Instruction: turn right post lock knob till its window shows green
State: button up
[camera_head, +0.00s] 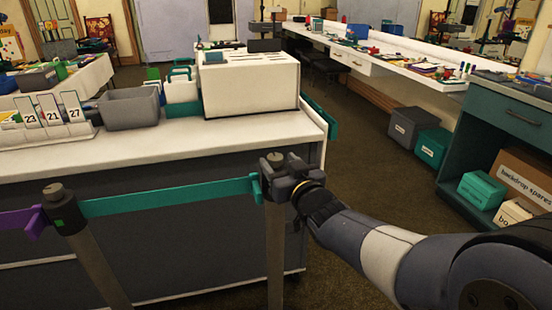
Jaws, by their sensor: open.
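The right post (275,250) stands in front of the counter, and a teal belt (165,197) runs to its head from the left post (98,260). The right post's lock knob (276,156) shows as a small grey top just beyond my gripper (274,172). My gripper is open at the post's head, coming from the right. I cannot tell whether its fingers touch the knob. The right post's window is hidden behind my gripper. The left post's knob (55,190) stands above a small green window (57,223), with a purple belt (33,222) on its left side.
The white-topped counter (170,150) behind the posts carries a grey bin (129,108), a white slotted box (250,82) and numbered cards (50,112). A teal cabinet (505,115) stands at the right. Carpet (365,165) is clear between counter and cabinet.

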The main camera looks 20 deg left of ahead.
aim_at(279, 162)
jog(key=shift+x, duration=1.55)
jog(key=c, duration=1)
jog(key=shift+o, duration=0.2)
